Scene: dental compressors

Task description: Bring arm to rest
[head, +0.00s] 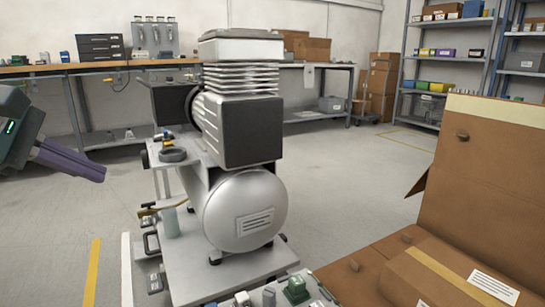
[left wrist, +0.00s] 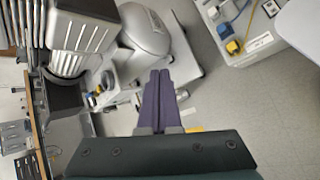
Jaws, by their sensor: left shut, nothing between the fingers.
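My left gripper (head: 68,160) comes in at the left edge of the head view, with dark purple fingers pointing right and slightly down. In the left wrist view its fingers (left wrist: 160,98) lie together, shut and empty. The compressor (head: 240,130) stands right of it in the head view, apart from the fingers, with a silver tank below a black and finned block. The compressor also shows at the upper left of the left wrist view (left wrist: 88,40). My right gripper is in neither view.
A grey platform (head: 190,270) carries the compressor. An open cardboard box (head: 490,190) stands at the right. Workbenches (head: 45,70) line the back wall, and a shelf unit (head: 440,55) stands at the back right. The floor (head: 60,225) below my left gripper is clear.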

